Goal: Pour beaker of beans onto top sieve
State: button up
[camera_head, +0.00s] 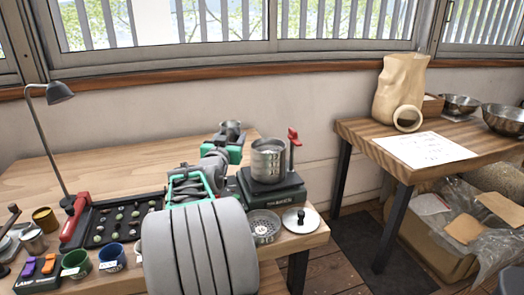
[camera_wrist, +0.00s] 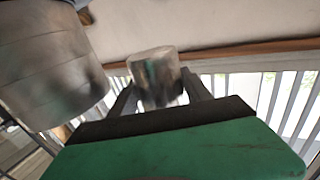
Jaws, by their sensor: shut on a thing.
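My gripper (camera_wrist: 160,92) is shut on a small grey beaker (camera_wrist: 154,72), its fingers on either side of it. In the head view the beaker (camera_head: 230,130) is at the far end of my arm, left of and slightly behind the sieve stack. Beans inside it cannot be made out. The sieve stack (camera_head: 268,162) is a round metal cylinder, open at the top, standing on a dark green shaker base (camera_head: 272,192) with a red-handled post. The stack also fills the upper left of the wrist view (camera_wrist: 50,65), close beside the beaker but apart from it.
A perforated metal dish (camera_head: 264,226) and a round lid with a black knob (camera_head: 301,220) lie in front of the shaker. A black tray (camera_head: 110,222), lamp (camera_head: 60,93) and small cups stand left. A second table (camera_head: 365,130) with a sack and bowls stands right.

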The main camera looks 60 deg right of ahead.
jog(key=f, duration=0.3)
jog(key=shift+w+a+f+b, duration=0.2)
jog(key=shift+w+f+b, duration=0.05)
jog(key=shift+f+b, duration=0.15)
jog(key=shift+r, duration=0.1)
